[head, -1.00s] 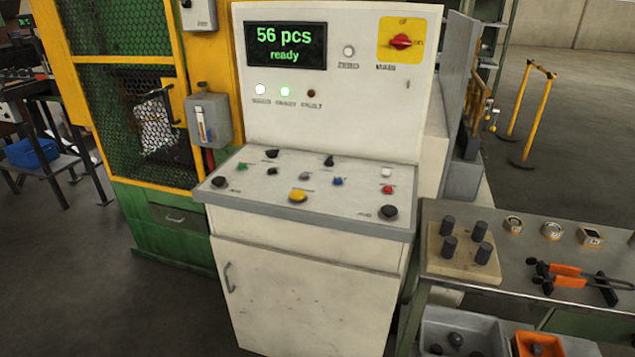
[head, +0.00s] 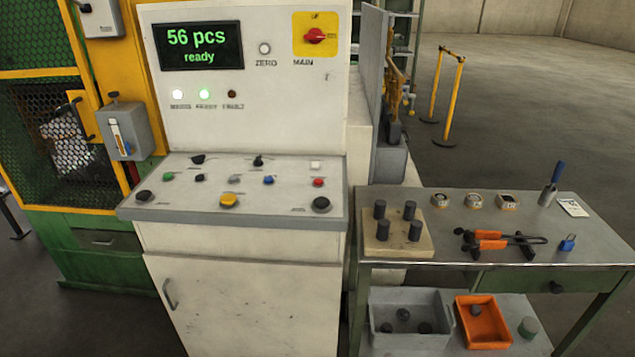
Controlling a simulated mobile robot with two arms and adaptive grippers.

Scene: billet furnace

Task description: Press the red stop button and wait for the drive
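A green button (head: 168,177), a blue button (head: 268,180) and a yellow button (head: 229,201) sit on the same desk. The display (head: 198,46) above reads "56 pcs ready". Below it a white lamp (head: 178,94) and a green lamp (head: 204,94) are lit, and the fault lamp (head: 232,94) is dark. Neither of my grippers shows in the head view.
Grey (head: 378,335) and orange (head: 465,335) bins sit below. A yellow mesh guard (head: 110,190) is at left.

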